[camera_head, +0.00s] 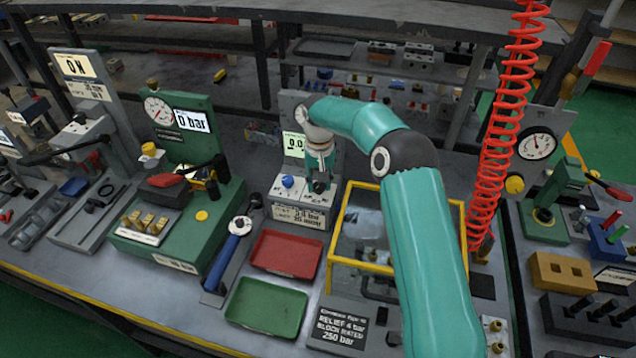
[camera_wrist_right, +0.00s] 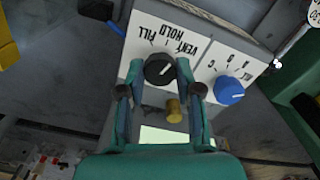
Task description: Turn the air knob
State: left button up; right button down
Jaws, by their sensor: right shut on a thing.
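The black knob (camera_wrist_right: 160,68) sits on a white panel (camera_wrist_right: 207,55) marked FILL, HOLD and VENT. Its white pointer line shows in the right wrist view. My right gripper (camera_wrist_right: 158,76) is shut on this knob, one finger on each side. In the head view, my right gripper (camera_head: 319,172) reaches down onto the panel from above, and the fingers partly hide the knob. A blue knob (camera_wrist_right: 229,89) with a white line stands beside it on the same panel and is untouched; it also shows in the head view (camera_head: 288,181). My left gripper is not in view.
A lit display (camera_head: 294,145) stands behind the panel. A brass fitting (camera_wrist_right: 174,110) is close to my fingers. A yellow-framed box (camera_head: 347,265), red tray (camera_head: 287,254), green tray (camera_head: 267,306) and red coiled hose (camera_head: 503,110) surround the work spot.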

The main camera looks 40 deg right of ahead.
aim_at(318, 185)
jog(key=n, duration=1.2)
dwell(0.5)
jog(key=c, duration=0.8)
grip_release()
jog(key=shift+o, duration=0.2)
notch_tip(318, 185, up, 12)
jog(key=shift+a, duration=0.1)
